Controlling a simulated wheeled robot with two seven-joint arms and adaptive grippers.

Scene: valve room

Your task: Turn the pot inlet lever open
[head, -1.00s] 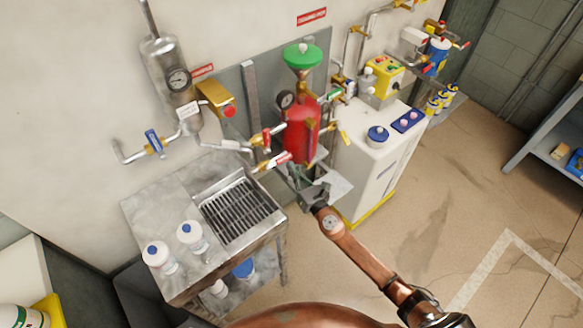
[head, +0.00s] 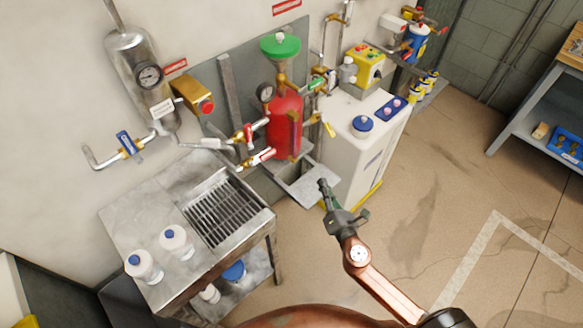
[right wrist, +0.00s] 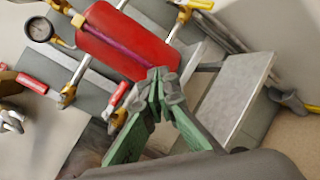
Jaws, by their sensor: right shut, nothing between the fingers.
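The red pot (head: 285,128) with a green funnel (head: 281,46) is on the wall panel; it also fills the top of the right wrist view (right wrist: 125,42). Red-handled levers (head: 248,134) and (head: 264,155) sit on pipes left of it, and show in the right wrist view (right wrist: 35,82) and (right wrist: 118,94). A green-handled lever (head: 315,85) and a yellow lever (head: 329,129) are on its right. I cannot tell which is the inlet lever. My right gripper (head: 322,183) is shut and empty, below and right of the pot; its green fingers meet at the tips (right wrist: 160,74).
A metal tray (head: 309,185) juts out below the pot, close to my right gripper. A white cabinet (head: 362,150) stands right of it. A steel bench with a grate (head: 123,213) and white bottles stands left. Floor to the right is open.

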